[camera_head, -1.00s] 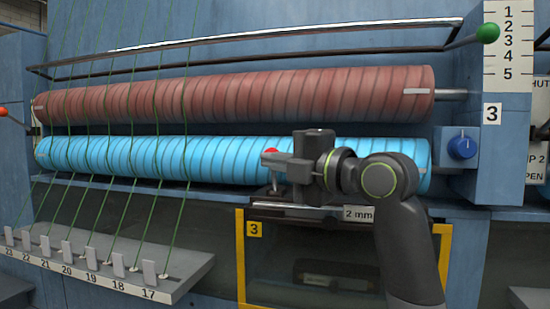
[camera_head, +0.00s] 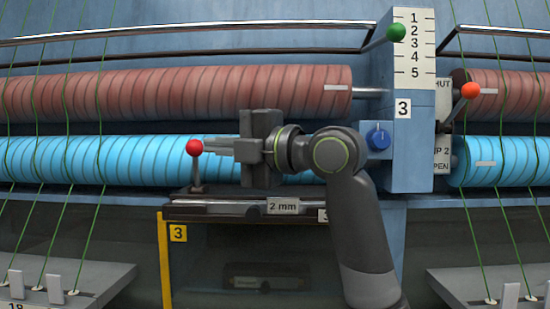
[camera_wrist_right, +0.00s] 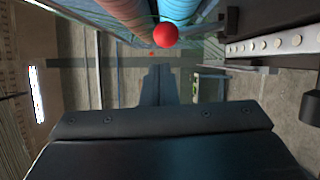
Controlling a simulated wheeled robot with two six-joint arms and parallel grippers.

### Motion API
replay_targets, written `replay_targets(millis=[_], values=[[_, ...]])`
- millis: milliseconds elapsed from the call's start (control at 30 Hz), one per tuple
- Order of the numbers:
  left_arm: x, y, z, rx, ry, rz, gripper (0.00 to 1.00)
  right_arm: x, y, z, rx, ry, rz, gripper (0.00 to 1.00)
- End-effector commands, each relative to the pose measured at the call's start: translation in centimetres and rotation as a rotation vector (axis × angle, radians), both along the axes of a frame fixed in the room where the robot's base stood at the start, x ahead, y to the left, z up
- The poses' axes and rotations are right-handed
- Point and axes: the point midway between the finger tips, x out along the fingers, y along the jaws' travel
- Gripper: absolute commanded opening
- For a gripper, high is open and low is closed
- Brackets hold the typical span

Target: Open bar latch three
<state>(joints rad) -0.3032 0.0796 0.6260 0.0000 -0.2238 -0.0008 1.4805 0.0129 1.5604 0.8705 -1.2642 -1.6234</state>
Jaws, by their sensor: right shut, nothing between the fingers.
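A lever with a red ball knob (camera_head: 195,147) stands upright on a short post at the left end of the dark bar (camera_head: 235,191) above the yellow-framed opening marked 3. I cannot read a label naming it as the latch. My right gripper (camera_head: 207,146) points left at knob height, shut and empty, its tips close beside the knob; whether they touch, I cannot tell. In the right wrist view the red knob (camera_wrist_right: 167,35) shows beyond my dark gripper body, near the top. My left gripper is not in view.
A blue roller (camera_head: 60,159) and a red roller (camera_head: 200,92) run behind my gripper. A blue post (camera_head: 408,160) marked 3 carries a blue dial (camera_head: 378,138). A green knob (camera_head: 396,32) and an orange-knobbed lever (camera_head: 470,91) are near it. Sloped trays (camera_head: 100,278) with threads flank the opening.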

Motion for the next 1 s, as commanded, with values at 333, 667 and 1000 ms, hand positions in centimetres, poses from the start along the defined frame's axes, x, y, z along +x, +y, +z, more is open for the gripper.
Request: replay_targets(millis=[333,667,1000], values=[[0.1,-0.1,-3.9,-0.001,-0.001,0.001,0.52,-3.7,-7.3,-0.6,-0.001,-0.006,-0.005,0.00],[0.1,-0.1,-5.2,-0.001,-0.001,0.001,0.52,-5.7,-10.9,-0.5,-0.001,-0.002,-0.002,0.00],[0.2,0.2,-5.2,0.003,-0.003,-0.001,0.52,-5.9,-11.3,-0.4,-0.001,0.000,0.000,0.00]])
